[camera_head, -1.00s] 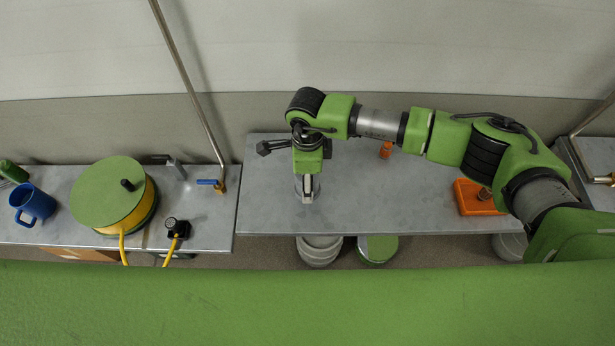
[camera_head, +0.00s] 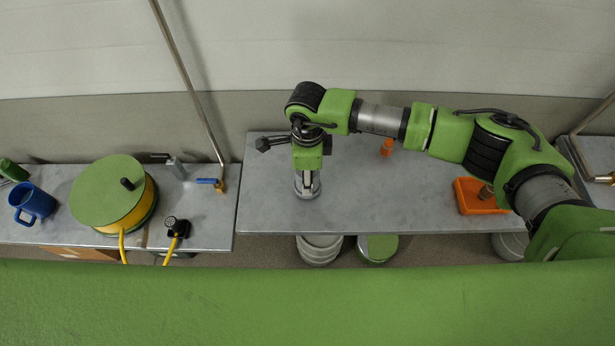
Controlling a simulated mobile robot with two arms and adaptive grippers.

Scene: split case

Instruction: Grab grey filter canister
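The grey filter canister (camera_head: 314,190) stands on the middle metal table, mostly hidden under my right gripper; only its rounded grey edge shows. My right gripper (camera_head: 307,188) points down over the canister from above, its arm coming in from the right. The fingers are at or just above the canister, and I cannot tell whether they touch it or are open or shut. My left gripper is not in view.
The middle table (camera_head: 350,215) is mostly clear. An orange tray (camera_head: 468,205) and a small orange item (camera_head: 386,147) are on it. A cable reel (camera_head: 105,195), blue mug (camera_head: 33,203) and pipe with a blue valve (camera_head: 207,182) stand left. Round containers (camera_head: 377,248) sit below.

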